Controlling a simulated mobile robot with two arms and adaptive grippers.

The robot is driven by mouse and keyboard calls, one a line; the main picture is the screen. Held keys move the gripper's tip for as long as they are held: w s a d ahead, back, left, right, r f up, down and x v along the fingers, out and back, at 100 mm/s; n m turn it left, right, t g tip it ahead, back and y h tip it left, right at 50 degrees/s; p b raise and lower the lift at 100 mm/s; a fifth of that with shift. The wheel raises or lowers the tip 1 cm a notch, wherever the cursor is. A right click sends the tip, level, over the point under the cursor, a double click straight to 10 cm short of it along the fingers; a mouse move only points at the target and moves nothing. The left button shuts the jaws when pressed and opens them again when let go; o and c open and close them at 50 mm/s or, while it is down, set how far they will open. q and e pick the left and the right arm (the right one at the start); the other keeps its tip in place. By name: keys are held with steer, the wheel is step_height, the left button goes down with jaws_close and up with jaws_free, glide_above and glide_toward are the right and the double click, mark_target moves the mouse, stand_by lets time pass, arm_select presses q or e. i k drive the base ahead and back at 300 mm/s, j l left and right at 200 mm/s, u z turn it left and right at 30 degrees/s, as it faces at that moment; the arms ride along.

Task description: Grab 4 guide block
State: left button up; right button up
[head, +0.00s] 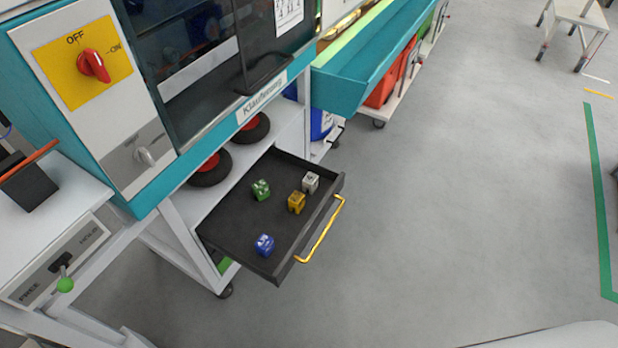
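Several small guide blocks lie apart from each other in an open dark drawer (225,222). A green block (261,190) is toward the back of the drawer. A white-grey block (311,182) is near its far right corner. A yellow block (296,202) is just in front of the white one, near the drawer's front wall. A blue block (264,244) is near the corner closest to me. The drawer has a yellow handle (322,232) on its front. Neither of my grippers shows in the head view.
A teal and white machine with a red switch (93,65) stands above and behind the drawer. Black wheels with red hubs (210,168) sit on the shelf behind it. A white panel with a green-knobbed lever (64,284) is at left. The grey floor (430,220) to the right is clear.

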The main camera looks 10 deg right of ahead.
mark_target(310, 182)
steer(key=l+u, duration=0.1)
steer(key=u, duration=0.6)
steer(key=i+l+u, duration=0.1)
steer(key=l+u, duration=0.35)
steer(key=l, duration=0.15)
steer(key=l+u, duration=0.45)
steer(key=l, duration=0.2)
